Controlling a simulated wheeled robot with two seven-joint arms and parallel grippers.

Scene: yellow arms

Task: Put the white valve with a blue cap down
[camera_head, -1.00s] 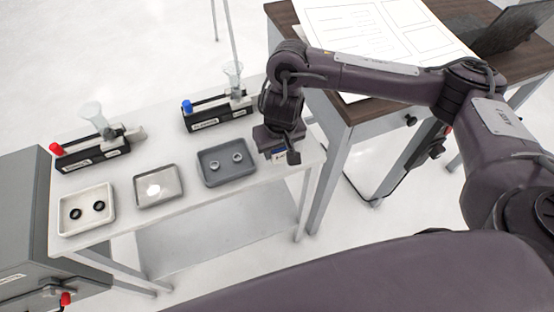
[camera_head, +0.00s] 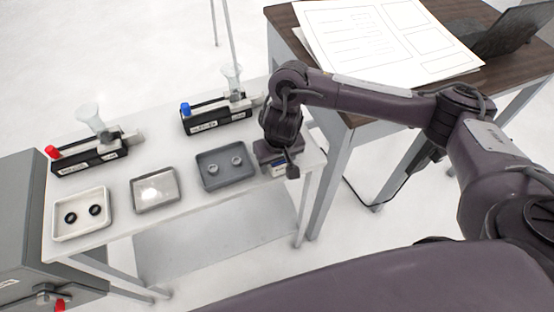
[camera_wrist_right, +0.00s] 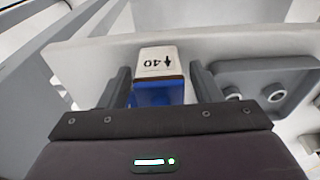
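The white valve with a blue cap (camera_wrist_right: 159,68) is between the two fingers of my right gripper (camera_wrist_right: 161,75). In the right wrist view its white part with a printed label points away from me and its blue cap is near the palm. In the head view the valve (camera_head: 279,168) shows just under my right gripper (camera_head: 280,160), at the right end of the white table (camera_head: 262,195). The fingers stand close along both sides of it. Whether its underside touches the table is hidden. My left gripper is not in view.
A dark grey tray (camera_head: 203,183) with two small rings is just left of the valve. A metal tray (camera_head: 139,207) and a white tray (camera_head: 62,233) stand farther left. Two fixtures, blue-knobbed (camera_head: 207,125) and red-knobbed (camera_head: 80,163), stand behind. A brown desk (camera_head: 290,38) is at right.

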